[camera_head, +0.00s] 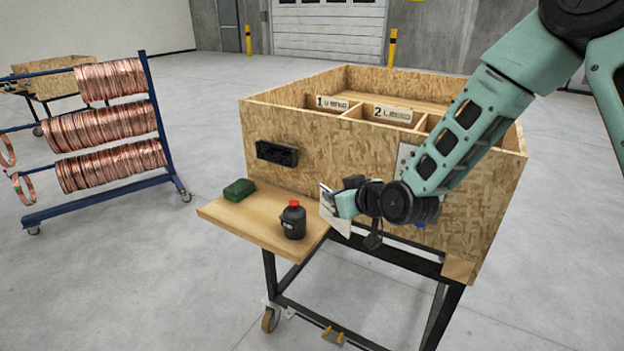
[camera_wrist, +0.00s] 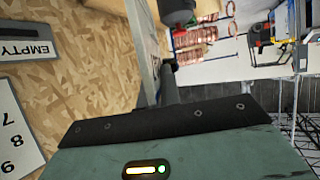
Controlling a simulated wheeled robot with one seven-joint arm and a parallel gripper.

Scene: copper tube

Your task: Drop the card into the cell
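My gripper (camera_head: 345,203) is in front of the crate's front wall, to the right of the wooden side shelf. It appears shut on a thin white card (camera_head: 327,204), held upright at its tip. In the wrist view the card (camera_wrist: 142,42) shows nearly edge-on beyond the dark finger bar. The crate (camera_head: 340,150) has compartments at its top front, labelled "1 U-BEND" (camera_head: 333,103) and "2 L-BEND" (camera_head: 392,114). Their floors are hidden from here. The card is below the crate's rim and outside the compartments.
A dark bottle with a red cap (camera_head: 293,220) and a green block (camera_head: 239,190) stand on the side shelf (camera_head: 225,208). A black holder (camera_head: 277,153) is on the crate's front. The wrist view shows an "EMPTY" plate (camera_wrist: 24,50). A rack of copper coils (camera_head: 110,130) stands left.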

